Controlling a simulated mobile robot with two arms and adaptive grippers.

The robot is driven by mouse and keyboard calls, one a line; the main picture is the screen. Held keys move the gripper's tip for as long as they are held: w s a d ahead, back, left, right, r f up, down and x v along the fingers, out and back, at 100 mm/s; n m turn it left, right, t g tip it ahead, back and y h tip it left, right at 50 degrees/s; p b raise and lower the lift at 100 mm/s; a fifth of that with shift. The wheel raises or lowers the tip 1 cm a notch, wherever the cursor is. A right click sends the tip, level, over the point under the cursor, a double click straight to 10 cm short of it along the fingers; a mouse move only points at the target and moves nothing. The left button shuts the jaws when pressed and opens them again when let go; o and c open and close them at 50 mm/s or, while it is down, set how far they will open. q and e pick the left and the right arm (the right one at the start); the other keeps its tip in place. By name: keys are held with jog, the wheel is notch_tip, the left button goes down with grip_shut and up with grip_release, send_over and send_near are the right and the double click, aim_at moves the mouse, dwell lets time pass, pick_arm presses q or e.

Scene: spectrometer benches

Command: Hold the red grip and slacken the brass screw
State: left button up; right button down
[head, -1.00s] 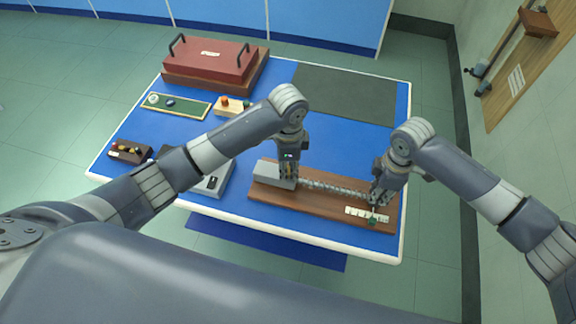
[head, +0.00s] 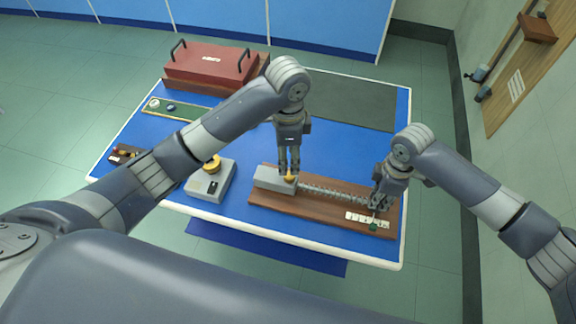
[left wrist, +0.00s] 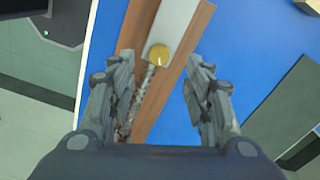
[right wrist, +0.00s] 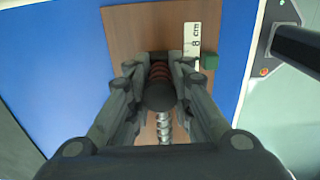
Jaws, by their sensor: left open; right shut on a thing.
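The brass screw (head: 290,178) is a round brass knob on top of the grey block (head: 268,180) at the left end of the wooden board. It also shows in the left wrist view (left wrist: 159,54). My left gripper (head: 290,168) is open just above the screw; in its wrist view the fingers stand apart with nothing between them. My right gripper (head: 376,204) is shut on the red grip at the spring's right end. In the right wrist view the ribbed red grip (right wrist: 160,71) shows between the fingers, partly hidden by a dark round part.
A coiled spring (head: 335,192) runs along the board (head: 300,207). A white scale (head: 362,218) and green block (head: 374,227) lie near the right gripper. A grey box with a brass knob (head: 212,178), a red case (head: 212,62) and a dark mat (head: 345,98) share the blue table.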

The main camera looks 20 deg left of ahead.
pick_arm(q)
notch_tip(320, 180, up, 4)
send_over(289, 175)
jog(key=shift+a+r, duration=0.15)
jog(key=shift+w, duration=0.1)
dwell(0.3)
notch_tip(289, 175, down, 12)
jog(key=shift+f, duration=0.1)
dwell(0.6)
jog(key=c, duration=1.1)
